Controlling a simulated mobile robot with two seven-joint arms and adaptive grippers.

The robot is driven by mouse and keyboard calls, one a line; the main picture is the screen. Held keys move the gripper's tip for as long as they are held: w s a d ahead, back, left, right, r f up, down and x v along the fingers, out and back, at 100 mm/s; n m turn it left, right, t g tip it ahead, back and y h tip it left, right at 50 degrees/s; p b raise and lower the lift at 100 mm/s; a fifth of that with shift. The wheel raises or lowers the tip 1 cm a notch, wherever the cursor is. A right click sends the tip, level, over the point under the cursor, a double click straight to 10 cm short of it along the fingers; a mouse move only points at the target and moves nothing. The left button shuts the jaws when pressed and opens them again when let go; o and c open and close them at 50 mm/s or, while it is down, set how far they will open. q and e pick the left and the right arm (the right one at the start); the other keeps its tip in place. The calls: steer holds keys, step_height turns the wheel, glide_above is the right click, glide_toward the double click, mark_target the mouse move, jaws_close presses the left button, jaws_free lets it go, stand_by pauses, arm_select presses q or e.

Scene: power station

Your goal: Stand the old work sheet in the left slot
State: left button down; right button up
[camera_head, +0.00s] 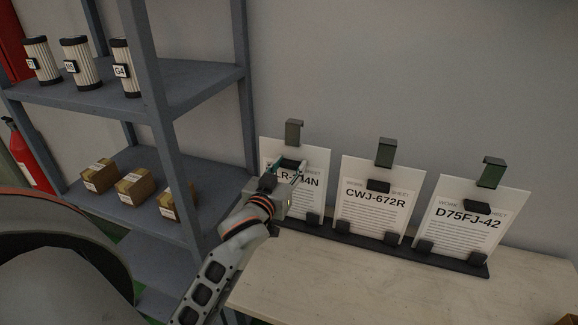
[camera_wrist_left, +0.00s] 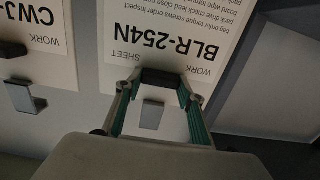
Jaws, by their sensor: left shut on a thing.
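Three white work sheets stand side by side, leaning back over a dark slotted rack (camera_head: 345,237). The left one reads BLR-254N (camera_head: 318,164) and also fills much of the left wrist view (camera_wrist_left: 182,38). The middle one reads CWJ-672R (camera_head: 375,218) and the right one D75FJ-42 (camera_head: 462,238). My left gripper (camera_head: 290,167) is shut on the dark grip block (camera_wrist_left: 160,78) at the top of the BLR-254N sheet. My arm hides that sheet's lower left part, so I cannot tell whether its bottom edge is seated. My right gripper is out of view.
A dark wall clip sits above each sheet: left (camera_head: 294,131), middle (camera_head: 385,152), right (camera_head: 492,171). The pale tabletop (camera_head: 350,285) is clear in front of the rack. A grey shelf unit (camera_head: 185,85) with filters and boxes stands close to my left arm.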

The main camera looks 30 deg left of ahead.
arm_select(q)
steer(key=c, duration=1.2)
jaws_free()
steer(key=shift+s, duration=0.1)
steer(key=v, duration=1.1)
steer(key=shift+s, duration=0.4)
steer(key=shift+d, duration=0.2)
